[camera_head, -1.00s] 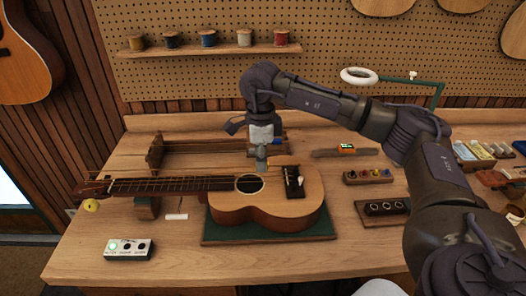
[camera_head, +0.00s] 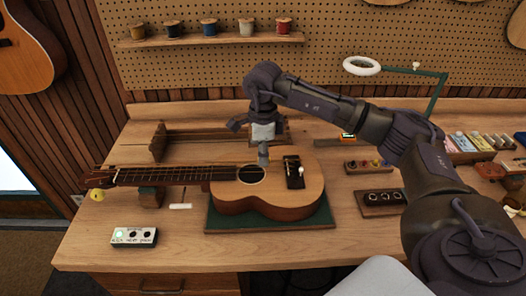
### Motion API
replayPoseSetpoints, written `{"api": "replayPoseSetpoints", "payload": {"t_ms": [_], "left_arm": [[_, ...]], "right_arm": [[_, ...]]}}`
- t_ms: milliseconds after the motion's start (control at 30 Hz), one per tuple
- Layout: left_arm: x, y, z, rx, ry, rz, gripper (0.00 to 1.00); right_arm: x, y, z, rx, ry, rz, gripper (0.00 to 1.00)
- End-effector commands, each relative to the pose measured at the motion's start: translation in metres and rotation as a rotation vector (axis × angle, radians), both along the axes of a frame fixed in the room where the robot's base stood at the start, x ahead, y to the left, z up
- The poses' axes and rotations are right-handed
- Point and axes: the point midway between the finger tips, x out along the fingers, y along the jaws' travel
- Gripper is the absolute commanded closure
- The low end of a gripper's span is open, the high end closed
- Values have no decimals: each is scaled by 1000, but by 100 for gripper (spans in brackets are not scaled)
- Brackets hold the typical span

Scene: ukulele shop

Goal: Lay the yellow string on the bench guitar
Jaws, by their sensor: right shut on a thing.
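The bench guitar (camera_head: 285,202), a small ukulele-like body with a dark neck, lies face up on a green mat (camera_head: 265,224). My right gripper (camera_head: 263,161) points down above the guitar body, between sound hole and bridge (camera_head: 293,172). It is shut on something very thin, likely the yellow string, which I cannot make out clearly. Whether the tips touch the guitar is unclear. My left gripper is out of view.
A small box with buttons (camera_head: 134,237) stands at the front left of the bench (camera_head: 190,255). Knob blocks (camera_head: 383,198) and a green lamp (camera_head: 435,100) are at the right. Thread spools (camera_head: 209,27) sit on the wall shelf. The bench front is mostly clear.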

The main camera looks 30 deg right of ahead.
Motion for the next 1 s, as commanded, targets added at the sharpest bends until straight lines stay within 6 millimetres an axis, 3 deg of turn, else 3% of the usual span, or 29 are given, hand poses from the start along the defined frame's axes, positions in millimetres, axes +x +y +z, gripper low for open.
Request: {"api": "replayPoseSetpoints", "payload": {"t_ms": [500, 1000], "left_arm": [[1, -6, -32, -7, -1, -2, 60], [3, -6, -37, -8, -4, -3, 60]], "right_arm": [[0, 0, -49, -1, 1, -1, 99], [0, 0, -55, 0, 0, 0, 99]]}}
